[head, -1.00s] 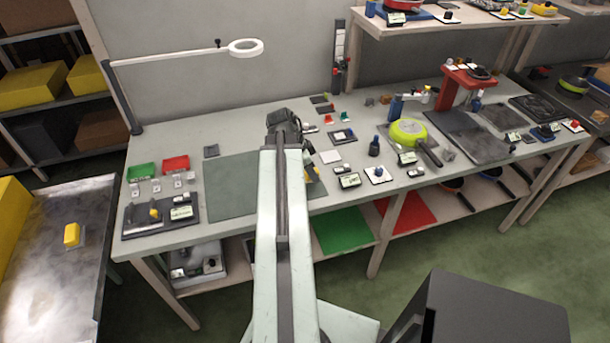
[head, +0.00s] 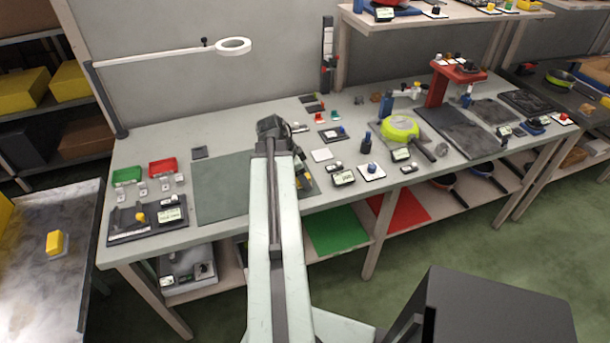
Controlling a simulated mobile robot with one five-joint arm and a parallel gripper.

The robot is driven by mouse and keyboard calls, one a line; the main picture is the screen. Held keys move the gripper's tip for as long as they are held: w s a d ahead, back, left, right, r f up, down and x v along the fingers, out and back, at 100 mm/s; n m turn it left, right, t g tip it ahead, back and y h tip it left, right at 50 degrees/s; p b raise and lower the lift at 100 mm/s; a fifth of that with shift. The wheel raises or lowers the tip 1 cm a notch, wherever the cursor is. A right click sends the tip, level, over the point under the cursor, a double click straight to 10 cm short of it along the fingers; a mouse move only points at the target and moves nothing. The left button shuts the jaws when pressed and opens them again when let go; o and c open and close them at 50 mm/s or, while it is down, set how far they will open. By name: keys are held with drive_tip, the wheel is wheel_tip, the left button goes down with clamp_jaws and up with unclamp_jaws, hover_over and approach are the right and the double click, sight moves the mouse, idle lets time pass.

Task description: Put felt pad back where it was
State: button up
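I cannot tell for certain which item is the felt pad. A small dark grey square (head: 199,152) lies flat at the back left of the bench, by the large grey-green mat (head: 222,190). A small white square (head: 322,155) lies flat right of my arm. My gripper (head: 272,128) is over the middle of the bench, above the mat's right side. Its fingertips are hidden by my own arm, so I cannot see whether it is open or holds anything.
Green (head: 126,176) and red (head: 163,168) trays stand at the left of the bench (head: 260,105). A ring-lamp (head: 233,45) reaches over the back. A lime-green pan (head: 401,129) and red stand (head: 458,75) are on the right. A side table (head: 45,290) stands left.

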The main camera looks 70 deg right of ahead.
drive_tip(key=p+v, duration=1.1)
drive_tip(key=v, duration=0.1)
drive_tip(key=shift+r, duration=0.2)
drive_tip(key=w+a+f+n+t, duration=0.25)
drive_tip(key=w+a+n, duration=1.15)
drive_tip(key=w+a, duration=1.05)
drive_tip(key=w+a+n+y, duration=0.1)
drive_tip(key=a+n, duration=0.3)
drive_tip(key=a, duration=0.5)
drive_tip(key=w+a+n+y, duration=0.1)
drive_tip(key=w+a+n, duration=0.2)
drive_tip(key=a, duration=0.7)
drive_tip(key=w+a+n+y, duration=0.1)
drive_tip(key=w+a+n, duration=0.1)
drive_tip(key=a+n, duration=0.5)
drive_tip(key=a+t, duration=0.1)
drive_tip(key=a, duration=0.1)
drive_tip(key=shift+w+a+r, duration=0.3)
drive_tip(key=shift+w, duration=0.1)
